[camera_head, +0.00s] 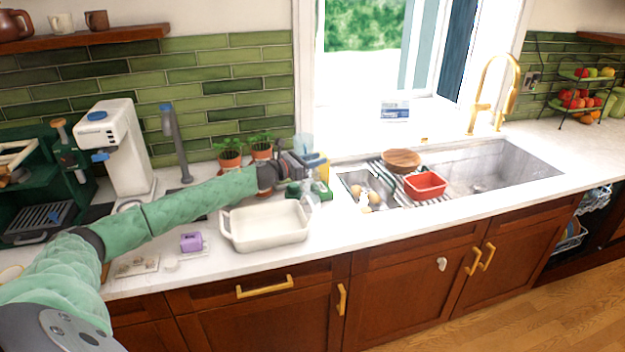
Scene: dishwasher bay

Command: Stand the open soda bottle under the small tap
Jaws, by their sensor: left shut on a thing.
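My left arm reaches in from the left across the counter. Its gripper (305,168) is at the back of the counter, just left of the sink, and is shut on a clear thing that looks like the soda bottle (314,197). The jaws hide much of the bottle, and I cannot tell whether its base touches the counter. The small tap (178,143) is a slim grey-blue post with a short spout, beside the white machine at the left, well away from the gripper. My right gripper is not in view.
A white baking dish (265,239) stands in front of the gripper. Potted plants (230,158) stand behind my forearm. The white machine (118,150) is left of the small tap. The sink (490,170) with a tall gold tap (492,92) is at the right. A purple item (191,242) lies near the front edge.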

